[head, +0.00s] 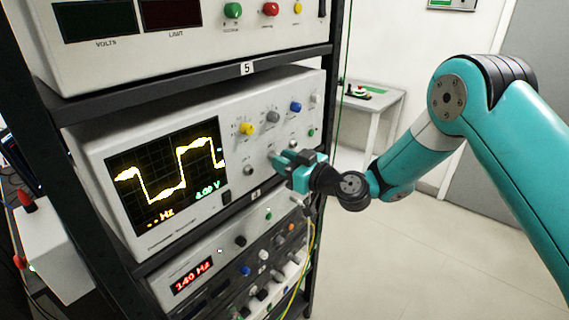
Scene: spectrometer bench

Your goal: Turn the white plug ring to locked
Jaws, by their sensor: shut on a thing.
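My gripper (284,163) is at the lower right of the oscilloscope's front panel (236,190), close against it. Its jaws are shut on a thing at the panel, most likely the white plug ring. The ring is hidden behind the jaws, so I cannot make out its turn position or any lock mark. A yellow cable (313,235) shows below the gripper and hangs down past the lower instrument. Where its upper end joins is not clear.
The oscilloscope screen (168,172) shows a yellow square wave. Knobs in yellow (247,129) and blue (295,107) sit above my gripper. Dark shelf edges (247,69) run above and below. Open floor and a small table (375,112) lie to the right.

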